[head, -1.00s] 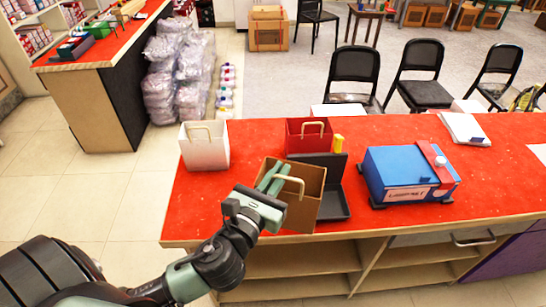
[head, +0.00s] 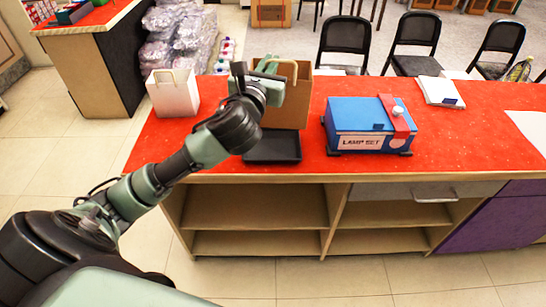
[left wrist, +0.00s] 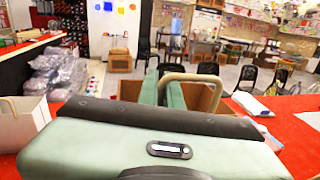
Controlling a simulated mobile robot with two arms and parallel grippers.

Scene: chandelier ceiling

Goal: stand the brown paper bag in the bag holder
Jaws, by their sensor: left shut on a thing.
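The brown paper bag (head: 291,107) is upright above the red-topped counter, its tan loop handle standing at the top. My left gripper (head: 268,65) is shut on the bag's upper left part; I cannot tell exactly which part is pinched. The left wrist view shows the bag (left wrist: 208,98) beyond the gripper body. The bag holder, a black stand with a flat tray (head: 272,147), is in front of and below the bag. Its back panel is hidden, and I cannot tell whether the bag's bottom touches anything. My right gripper is not in view.
A white bag (head: 174,94) stands to the left on the counter (head: 460,140). A blue lamp-set box (head: 360,122) is close on the right. White papers (head: 440,91) lie farther right. Black chairs (head: 343,45) stand behind. Open shelves are below the counter.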

